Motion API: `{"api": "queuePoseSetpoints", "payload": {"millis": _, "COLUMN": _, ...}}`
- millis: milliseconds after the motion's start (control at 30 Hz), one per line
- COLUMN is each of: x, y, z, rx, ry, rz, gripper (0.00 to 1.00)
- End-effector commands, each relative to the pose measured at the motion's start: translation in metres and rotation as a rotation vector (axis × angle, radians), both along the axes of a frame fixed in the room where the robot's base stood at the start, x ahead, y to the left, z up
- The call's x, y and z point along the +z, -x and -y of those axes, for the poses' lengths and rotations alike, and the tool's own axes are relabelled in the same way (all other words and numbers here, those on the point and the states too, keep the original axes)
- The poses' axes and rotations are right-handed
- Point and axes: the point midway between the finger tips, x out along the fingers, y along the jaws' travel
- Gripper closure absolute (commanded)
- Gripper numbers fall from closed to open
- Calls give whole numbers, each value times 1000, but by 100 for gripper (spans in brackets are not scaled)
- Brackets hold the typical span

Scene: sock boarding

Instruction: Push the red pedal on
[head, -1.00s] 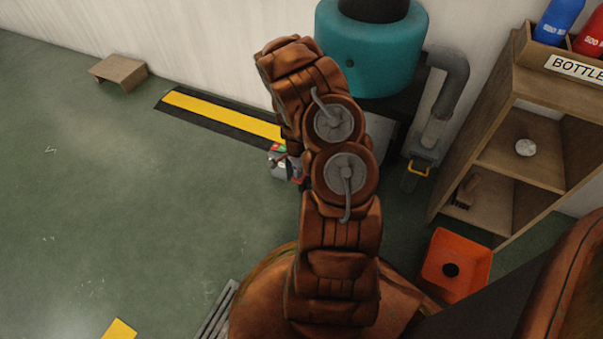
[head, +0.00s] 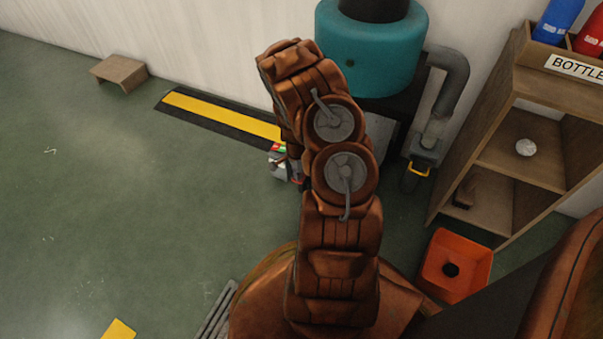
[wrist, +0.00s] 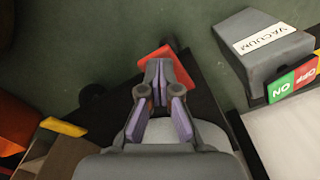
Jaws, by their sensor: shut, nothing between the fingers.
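The red pedal (wrist: 181,70) shows in the wrist view just beyond and around my fingertips, on a dark base. My gripper (wrist: 158,78) is shut and empty. Its fingertips overlap the pedal in the picture and cover its middle; I cannot tell whether they touch it or whether it is pressed. A grey box labelled VACUUM (wrist: 262,50) stands to the right, with a green ON and red OFF switch (wrist: 295,84). In the head view, my arm hides most of the pedal and gripper; the grey box (head: 278,164) shows to its left.
A teal drum (head: 368,55) stands by the wall behind my arm. A wooden shelf (head: 515,95) and an orange holed box (head: 432,272) are on the right. A black-and-yellow floor strip (head: 220,116) runs along the wall. The green floor (head: 130,200) at left is largely clear.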

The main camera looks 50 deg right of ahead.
Motion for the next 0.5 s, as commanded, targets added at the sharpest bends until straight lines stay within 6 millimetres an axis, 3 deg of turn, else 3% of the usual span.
{"api": "queuePoseSetpoints", "payload": {"millis": 500, "x": -7, "y": 0, "z": 0, "rx": 0, "ry": -1, "rz": -1, "gripper": 100}}
